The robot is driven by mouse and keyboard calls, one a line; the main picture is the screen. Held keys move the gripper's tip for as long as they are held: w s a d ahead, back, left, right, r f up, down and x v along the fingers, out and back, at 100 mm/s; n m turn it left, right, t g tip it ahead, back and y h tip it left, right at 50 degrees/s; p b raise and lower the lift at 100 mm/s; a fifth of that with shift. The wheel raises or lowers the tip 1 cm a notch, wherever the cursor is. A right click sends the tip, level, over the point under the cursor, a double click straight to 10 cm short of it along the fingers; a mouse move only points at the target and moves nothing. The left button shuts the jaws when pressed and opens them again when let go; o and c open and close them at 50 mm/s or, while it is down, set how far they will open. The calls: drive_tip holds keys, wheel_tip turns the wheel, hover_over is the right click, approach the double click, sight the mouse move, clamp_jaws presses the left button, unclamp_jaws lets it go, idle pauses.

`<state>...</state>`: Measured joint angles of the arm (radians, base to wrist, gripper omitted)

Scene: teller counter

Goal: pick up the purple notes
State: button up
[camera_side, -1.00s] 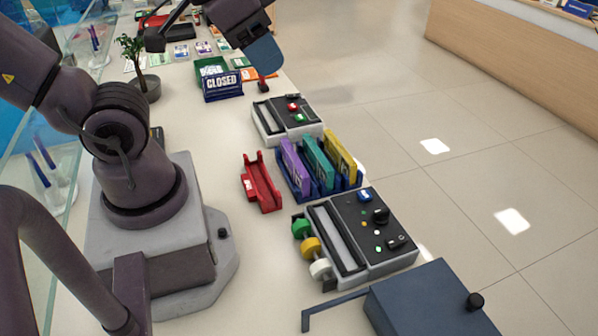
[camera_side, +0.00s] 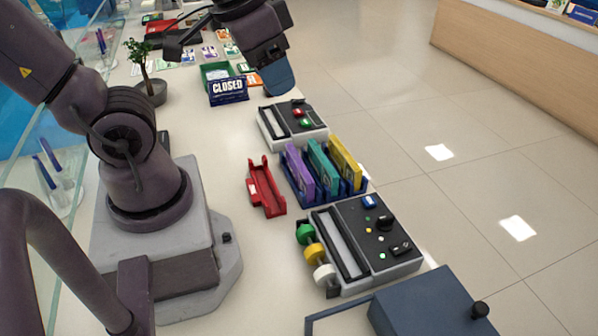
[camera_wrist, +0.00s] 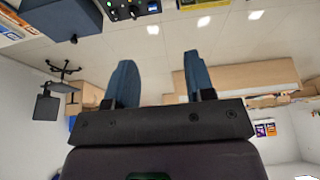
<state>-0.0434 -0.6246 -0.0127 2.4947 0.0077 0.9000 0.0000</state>
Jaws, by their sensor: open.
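The purple notes (camera_side: 299,171) stand upright in the leftmost slot of a blue rack (camera_side: 327,196). Teal notes (camera_side: 322,170) and yellow notes (camera_side: 345,163) stand beside them in the same rack. My gripper (camera_side: 279,82) is up and behind the rack in the side view, over the counter near the closed sign. In the wrist view its two blue fingers (camera_wrist: 161,75) are apart with nothing between them. The purple notes are not seen in the wrist view.
A red tray (camera_side: 266,188) lies left of the rack. One machine (camera_side: 290,122) stands behind the rack, another (camera_side: 368,240) in front. A dark blue box (camera_side: 430,305) is nearer. The closed sign (camera_side: 228,90) and plant (camera_side: 150,88) stand farther back.

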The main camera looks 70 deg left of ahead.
wheel_tip(320, 180, down, 5)
drive_tip(key=w+a+m+g+y, duration=0.1)
drive_tip(key=w+a+g, duration=0.1)
drive_tip(key=a+g, duration=0.1)
drive_tip(key=m+g+y, duration=0.1)
drive_tip(key=m+y, duration=0.2)
drive_tip(key=m, duration=1.4)
approach(300, 164)
drive_tip(key=x, duration=0.5)
drive_tip(key=shift+s+f, duration=0.15)
drive_tip(key=shift+f, duration=0.25)
drive_tip(key=shift+x, duration=3)
drive_tip(key=shift+a, duration=0.15)
drive_tip(key=shift+r, duration=0.1)
clamp_jaws()
